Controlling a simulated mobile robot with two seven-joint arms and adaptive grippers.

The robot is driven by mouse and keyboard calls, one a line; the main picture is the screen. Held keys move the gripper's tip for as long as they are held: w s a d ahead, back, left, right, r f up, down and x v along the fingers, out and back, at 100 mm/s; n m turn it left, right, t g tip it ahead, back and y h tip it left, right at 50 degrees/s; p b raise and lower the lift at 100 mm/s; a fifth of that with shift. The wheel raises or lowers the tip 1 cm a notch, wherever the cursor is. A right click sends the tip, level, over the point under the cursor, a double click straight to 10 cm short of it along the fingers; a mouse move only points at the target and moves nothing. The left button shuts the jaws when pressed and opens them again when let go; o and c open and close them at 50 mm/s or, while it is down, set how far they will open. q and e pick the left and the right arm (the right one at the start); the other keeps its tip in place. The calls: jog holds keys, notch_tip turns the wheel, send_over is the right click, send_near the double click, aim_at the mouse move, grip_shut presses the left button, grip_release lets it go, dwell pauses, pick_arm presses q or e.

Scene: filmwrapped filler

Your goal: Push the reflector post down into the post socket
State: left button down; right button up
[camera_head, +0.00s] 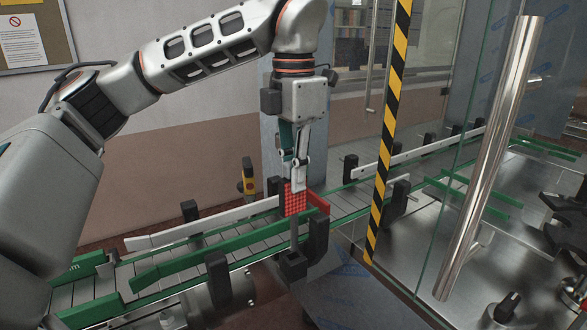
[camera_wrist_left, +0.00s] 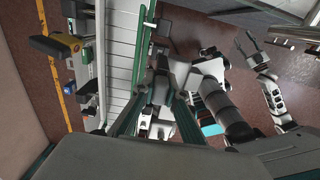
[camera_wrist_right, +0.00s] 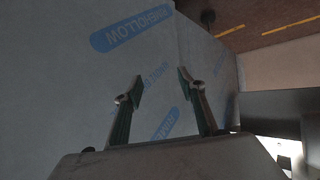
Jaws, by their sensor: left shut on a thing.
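The reflector post has a red gridded reflector (camera_head: 294,200) on a thin grey stem that stands upright beside the conveyor in the head view. My left gripper (camera_head: 298,182) points down and is shut on the top of the post. The post socket (camera_head: 291,265) is a dark block at the conveyor's near side, directly under the stem. The stem's lower end meets the socket's top; how deep it sits I cannot tell. In the left wrist view my left gripper (camera_wrist_left: 158,98) closes around a dark shape. My right gripper (camera_wrist_right: 158,88) is open and empty in the right wrist view.
The conveyor (camera_head: 160,265) runs behind the post, with white and green guide rails and black brackets. A striped yellow-black upright (camera_head: 388,130) and a glass panel stand to the right. A film-covered surface (camera_wrist_right: 70,90) faces my right gripper.

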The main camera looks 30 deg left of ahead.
aim_at(294, 211)
pick_arm(q)
jog(key=shift+f+b, duration=0.3)
jog(key=shift+f, duration=0.95)
jog(key=shift+f+b, duration=0.55)
jog(key=shift+f, duration=0.35)
jog(key=shift+f+b, duration=0.3)
jog(key=shift+f, duration=0.45)
pick_arm(e)
jog(key=shift+a+f, duration=0.2)
jog(key=shift+f, duration=0.3)
jog(key=shift+a+f, duration=0.15)
jog(key=shift+f, duration=0.3)
pick_arm(q)
jog(key=shift+f, duration=0.1)
pick_arm(e)
jog(key=shift+w+r, duration=0.1)
jog(key=shift+r, duration=0.15)
pick_arm(q)
jog(key=shift+f, duration=0.2)
